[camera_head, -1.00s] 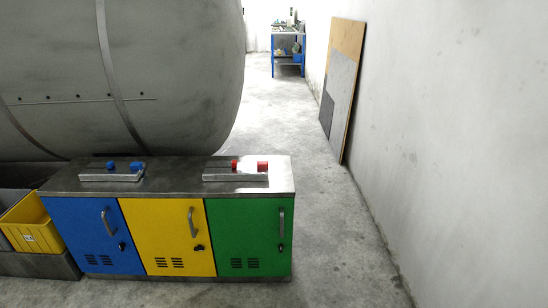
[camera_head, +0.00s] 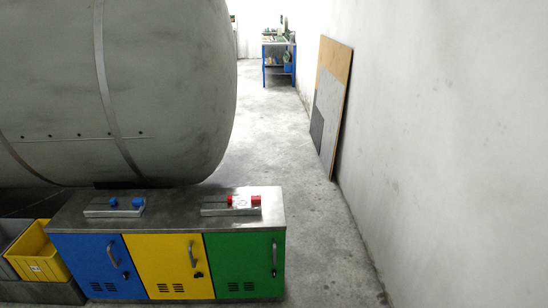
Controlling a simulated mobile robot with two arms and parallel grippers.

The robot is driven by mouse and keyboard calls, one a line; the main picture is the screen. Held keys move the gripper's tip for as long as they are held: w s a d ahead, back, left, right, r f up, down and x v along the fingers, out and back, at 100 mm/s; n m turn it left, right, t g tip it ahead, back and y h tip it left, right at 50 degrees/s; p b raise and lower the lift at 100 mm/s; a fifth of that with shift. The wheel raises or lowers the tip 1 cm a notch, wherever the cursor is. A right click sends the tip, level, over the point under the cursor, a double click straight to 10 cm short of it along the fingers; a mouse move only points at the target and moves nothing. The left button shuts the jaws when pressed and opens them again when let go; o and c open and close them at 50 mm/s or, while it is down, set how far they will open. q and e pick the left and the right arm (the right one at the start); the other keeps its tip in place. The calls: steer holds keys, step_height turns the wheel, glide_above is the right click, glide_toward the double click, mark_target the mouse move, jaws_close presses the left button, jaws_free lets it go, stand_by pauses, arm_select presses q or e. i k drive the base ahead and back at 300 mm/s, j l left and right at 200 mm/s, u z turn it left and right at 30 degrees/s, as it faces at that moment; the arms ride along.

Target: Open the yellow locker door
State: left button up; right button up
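The yellow locker door (camera_head: 168,265) is shut, in the middle of a low metal cabinet with three doors. Its grey handle (camera_head: 192,254) is near the door's right edge, with a small dark lock (camera_head: 198,274) just below and vent slots near the bottom. The blue door (camera_head: 88,264) to its left and the green door (camera_head: 243,264) to its right are also shut. Neither of my grippers shows in the head view.
The cabinet's metal top (camera_head: 170,202) carries two plates with blue and red parts. A large grey cylinder (camera_head: 110,90) looms behind. A yellow crate (camera_head: 38,255) stands at left. Boards (camera_head: 330,100) lean on the right wall. Floor (camera_head: 318,240) right of the cabinet is clear.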

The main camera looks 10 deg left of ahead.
mark_target(167, 265)
steer(key=u, duration=1.2)
